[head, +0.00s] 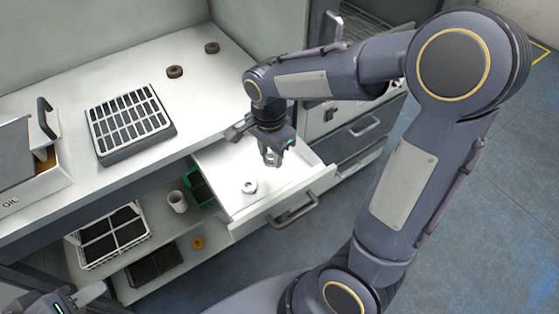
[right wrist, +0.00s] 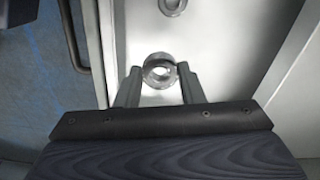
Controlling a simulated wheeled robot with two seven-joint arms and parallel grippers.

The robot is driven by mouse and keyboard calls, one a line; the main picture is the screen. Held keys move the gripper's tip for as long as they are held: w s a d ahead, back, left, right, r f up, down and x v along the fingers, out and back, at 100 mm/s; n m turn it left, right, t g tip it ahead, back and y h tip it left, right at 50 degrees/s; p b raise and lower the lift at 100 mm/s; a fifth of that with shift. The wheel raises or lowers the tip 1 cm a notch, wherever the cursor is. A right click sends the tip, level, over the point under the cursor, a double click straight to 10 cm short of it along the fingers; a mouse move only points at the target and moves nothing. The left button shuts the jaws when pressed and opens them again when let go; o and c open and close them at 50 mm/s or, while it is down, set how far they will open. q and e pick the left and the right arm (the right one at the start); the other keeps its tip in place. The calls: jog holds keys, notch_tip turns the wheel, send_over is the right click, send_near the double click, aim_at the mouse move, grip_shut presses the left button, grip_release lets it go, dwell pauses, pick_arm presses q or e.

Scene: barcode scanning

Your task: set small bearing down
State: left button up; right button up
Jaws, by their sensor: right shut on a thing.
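My right gripper (head: 272,158) hangs above the open white drawer (head: 225,160). In the right wrist view its two fingers (right wrist: 160,85) are shut on a small metal bearing (right wrist: 160,70), a shiny ring held between the fingertips. In the head view the held bearing is too small to make out clearly. A second small ring (head: 249,186) lies on the drawer floor and also shows at the top of the right wrist view (right wrist: 172,5). My left gripper (head: 85,297) is only partly in the head view, at the bottom left corner; its jaws are unclear.
On the counter stand a slotted grey tray (head: 130,122), two brown rings (head: 175,72) (head: 212,48) and an oil box (head: 30,165). The shelf below holds a white cup (head: 177,201), a green bin (head: 200,187) and a white crate (head: 108,238). The drawer floor has free room.

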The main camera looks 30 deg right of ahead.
aim_at(281, 170)
jog(key=d+f, duration=0.1)
jog(key=f, duration=0.1)
jog(key=w+d+f, duration=0.1)
jog(key=d+f, duration=0.1)
jog(key=shift+w+d+f, duration=0.1)
jog(key=shift+d+f, duration=0.05)
jog(key=shift+f, duration=0.8)
jog(key=shift+d+f, duration=0.1)
jog(key=shift+f, duration=0.8)
jog(key=shift+f+b, duration=0.15)
jog(key=shift+b, duration=0.25)
jog(key=o, duration=1)
